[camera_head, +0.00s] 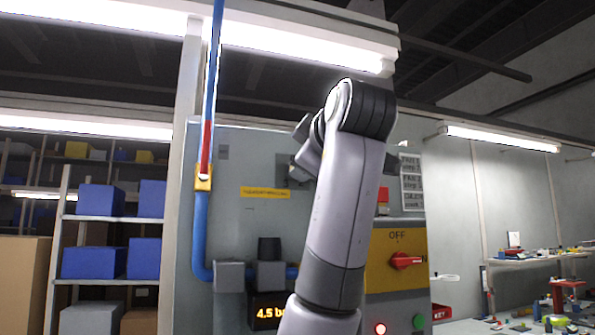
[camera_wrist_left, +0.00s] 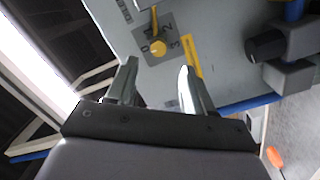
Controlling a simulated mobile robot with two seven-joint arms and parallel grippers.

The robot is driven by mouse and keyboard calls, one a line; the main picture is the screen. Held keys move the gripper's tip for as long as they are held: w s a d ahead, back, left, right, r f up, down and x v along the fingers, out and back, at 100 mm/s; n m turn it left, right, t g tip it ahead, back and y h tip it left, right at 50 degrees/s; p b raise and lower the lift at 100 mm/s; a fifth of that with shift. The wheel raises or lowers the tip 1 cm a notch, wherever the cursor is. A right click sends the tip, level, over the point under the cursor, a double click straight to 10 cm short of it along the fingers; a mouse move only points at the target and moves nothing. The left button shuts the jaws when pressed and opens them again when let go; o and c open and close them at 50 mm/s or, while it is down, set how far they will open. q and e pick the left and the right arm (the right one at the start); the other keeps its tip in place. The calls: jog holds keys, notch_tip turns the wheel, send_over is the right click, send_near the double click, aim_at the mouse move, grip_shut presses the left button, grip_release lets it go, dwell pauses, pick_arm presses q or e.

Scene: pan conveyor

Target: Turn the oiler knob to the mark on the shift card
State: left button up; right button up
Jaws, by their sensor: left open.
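In the left wrist view the round yellow oiler knob (camera_wrist_left: 158,47) sits on a grey dial plate (camera_wrist_left: 179,54) with the figures 0, 2 and 3 readable. A thin yellow bar (camera_wrist_left: 154,20) extends above the knob; I cannot tell its exact setting. My left gripper (camera_wrist_left: 158,65) is open and empty, its fingers to either side of the knob in the picture and apparently apart from it. In the head view my arm hides the knob. A white card with lines of text (camera_head: 411,182), likely the shift card, hangs on the panel's right; its text is too small to read. My right gripper is not in view.
A blue pipe (camera_head: 201,235) runs down the panel's left side to grey fittings with a black knob (camera_head: 269,248). Below is a lit display (camera_head: 270,312) reading about 4.5. A red switch (camera_head: 406,260) marked OFF is on a yellow box. Shelves with blue boxes stand left.

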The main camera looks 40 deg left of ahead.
pick_arm(q)
jog(key=p+x, duration=0.2)
jog(key=x, duration=0.5)
grip_shut()
